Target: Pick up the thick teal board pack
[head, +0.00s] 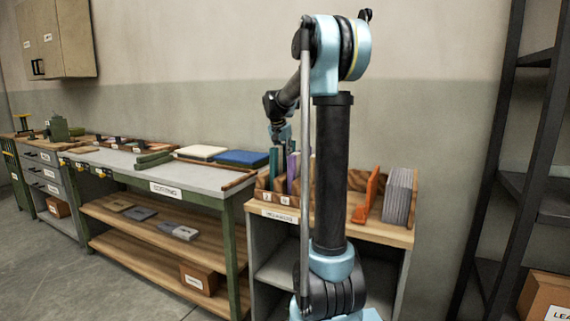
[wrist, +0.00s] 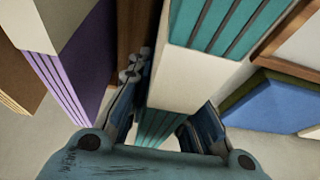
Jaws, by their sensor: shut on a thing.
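A teal board pack (head: 274,168) stands upright at the left of the wooden rack in the head view. In the wrist view, teal layered edges (wrist: 155,126) show between the fingers of my gripper (wrist: 165,122). More teal layered edges with a pale face (wrist: 190,80) rise just beyond; I cannot tell whether both belong to one pack. My gripper (head: 279,138) points down over the rack and is shut on the teal pack. The pack's lower part is hidden by the rack.
A purple-edged pack (head: 293,172) stands close to the right of the teal one; it also shows in the wrist view (wrist: 62,88). An orange piece (head: 367,195) and a grey pack (head: 398,196) stand farther right. A blue-topped stack (head: 242,158) lies on the workbench to the left.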

